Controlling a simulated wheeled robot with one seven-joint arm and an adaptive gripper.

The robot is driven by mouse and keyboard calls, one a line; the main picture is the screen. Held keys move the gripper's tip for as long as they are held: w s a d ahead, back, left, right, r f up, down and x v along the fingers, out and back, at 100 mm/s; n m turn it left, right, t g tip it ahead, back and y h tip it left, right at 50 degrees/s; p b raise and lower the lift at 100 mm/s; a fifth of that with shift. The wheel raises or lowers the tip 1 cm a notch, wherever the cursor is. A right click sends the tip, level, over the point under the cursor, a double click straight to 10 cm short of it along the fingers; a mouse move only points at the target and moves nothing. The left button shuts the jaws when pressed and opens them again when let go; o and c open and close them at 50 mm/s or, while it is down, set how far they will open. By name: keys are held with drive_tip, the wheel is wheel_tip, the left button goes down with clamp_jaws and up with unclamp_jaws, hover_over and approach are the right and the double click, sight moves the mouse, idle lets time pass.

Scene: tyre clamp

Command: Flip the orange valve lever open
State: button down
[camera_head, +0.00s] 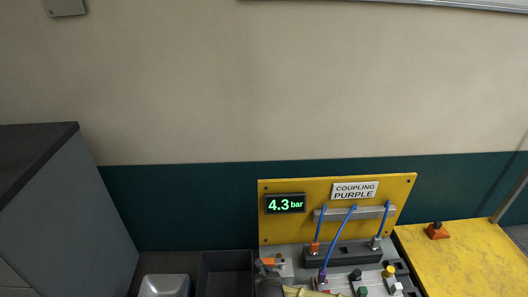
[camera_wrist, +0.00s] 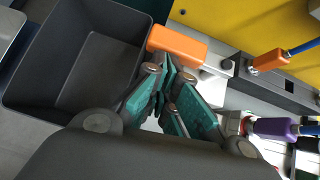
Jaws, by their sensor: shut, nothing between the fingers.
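The orange valve lever (camera_wrist: 180,42) is a short block at the top middle of the wrist view, lying roughly crosswise from its metal valve body (camera_wrist: 216,62). In the head view the lever (camera_head: 268,261) shows at the lower left of the yellow panel. My gripper (camera_wrist: 169,66) has its teal-padded fingers closed together, with nothing between them. The fingertips are right at the lever's lower edge in the wrist view; I cannot tell whether they touch it.
A dark empty bin (camera_wrist: 92,65) lies left of the lever. The yellow panel (camera_head: 300,232) behind carries a display reading 4.3 bar (camera_head: 285,204) and a "COUPLING PURPLE" sign (camera_head: 355,190). Blue hoses (camera_head: 348,226) with an orange connector (camera_wrist: 268,61) and a purple connector (camera_wrist: 272,127) stand to the right.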

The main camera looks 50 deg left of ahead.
drive_tip(key=s+d+f+p+v, duration=0.1)
drive_tip(key=f+p+v, duration=0.1)
drive_tip(key=v, duration=1)
drive_tip(key=shift+s+d+r, duration=0.25)
drive_tip(key=shift+s+r, duration=0.05)
drive_tip(key=shift+s, duration=0.25)
